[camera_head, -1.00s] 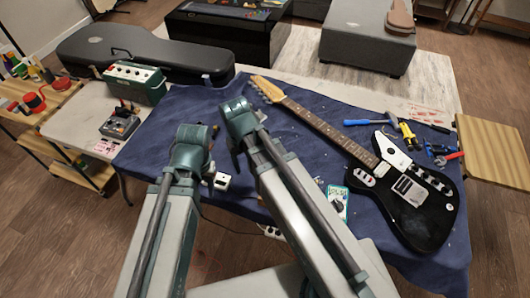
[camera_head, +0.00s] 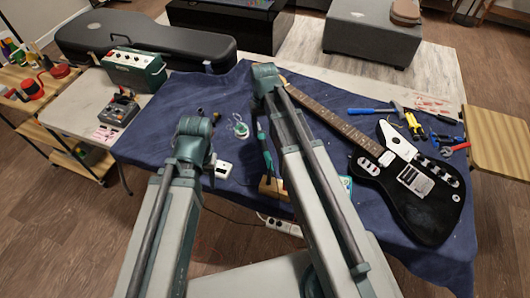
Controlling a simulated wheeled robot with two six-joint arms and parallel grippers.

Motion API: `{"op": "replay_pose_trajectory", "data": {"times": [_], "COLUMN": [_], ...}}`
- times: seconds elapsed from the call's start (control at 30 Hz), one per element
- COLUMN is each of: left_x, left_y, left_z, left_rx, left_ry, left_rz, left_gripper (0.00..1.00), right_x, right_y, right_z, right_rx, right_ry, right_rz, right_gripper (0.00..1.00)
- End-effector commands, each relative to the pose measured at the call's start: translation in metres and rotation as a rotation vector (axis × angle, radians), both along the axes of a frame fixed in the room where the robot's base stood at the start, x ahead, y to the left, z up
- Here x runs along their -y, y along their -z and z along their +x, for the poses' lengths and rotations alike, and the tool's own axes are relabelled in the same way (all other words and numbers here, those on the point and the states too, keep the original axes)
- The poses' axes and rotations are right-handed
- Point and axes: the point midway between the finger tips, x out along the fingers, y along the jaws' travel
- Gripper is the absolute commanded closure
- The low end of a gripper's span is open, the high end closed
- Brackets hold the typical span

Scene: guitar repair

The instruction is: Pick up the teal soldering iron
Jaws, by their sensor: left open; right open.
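The teal soldering iron (camera_head: 266,150) shows as a slim teal handle on the blue mat (camera_head: 240,90), just left of my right arm. Its lower end is at a small wooden block (camera_head: 268,189), partly hidden by that arm. I cannot tell whether it rests in the block. My two arms rise from the bottom edge, the left one ending left of the iron and the right one ending above it. The fingers of both grippers are hidden behind the arm links, and I see nothing held.
A teal-and-white coil (camera_head: 240,128) and a white box (camera_head: 223,169) lie between my arms. A black guitar (camera_head: 425,207) lies at right, with a blue-handled hammer (camera_head: 372,112) and other tools beyond.

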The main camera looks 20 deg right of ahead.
Motion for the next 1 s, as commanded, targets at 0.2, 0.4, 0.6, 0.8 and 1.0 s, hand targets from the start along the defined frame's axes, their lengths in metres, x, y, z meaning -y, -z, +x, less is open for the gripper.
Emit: {"op": "replay_pose_trajectory", "data": {"times": [0.2, 0.4, 0.6, 0.8, 1.0], "left_x": [0.0, 0.0, 0.0, 0.0, 0.0], "left_y": [0.037, 0.044, 0.046, 0.066, 0.091], "left_z": [0.0, 0.0, 0.0, 0.0, 0.0], "left_rx": [0.0, 0.0, 0.0, 0.0, 0.0], "left_ry": [0.0, 0.0, 0.0, 0.0, 0.001], "left_rz": [0.0, 0.0, 0.0, 0.0, 0.0], "left_gripper": [0.5, 0.5, 0.5, 0.5, 0.5], "right_x": [0.0, 0.0, 0.0, 0.002, 0.003], "right_y": [0.037, 0.044, 0.047, 0.066, 0.091], "right_z": [0.0, 0.0, 0.0, -0.001, -0.001], "right_rx": [0.0, 0.0, 0.0, 0.0, 0.0], "right_ry": [0.0, 0.0, 0.0, 0.0, -0.001], "right_rz": [0.0, 0.0, 0.0, 0.0, 0.0], "right_gripper": [0.36, 0.36, 0.36, 0.36, 0.36]}}
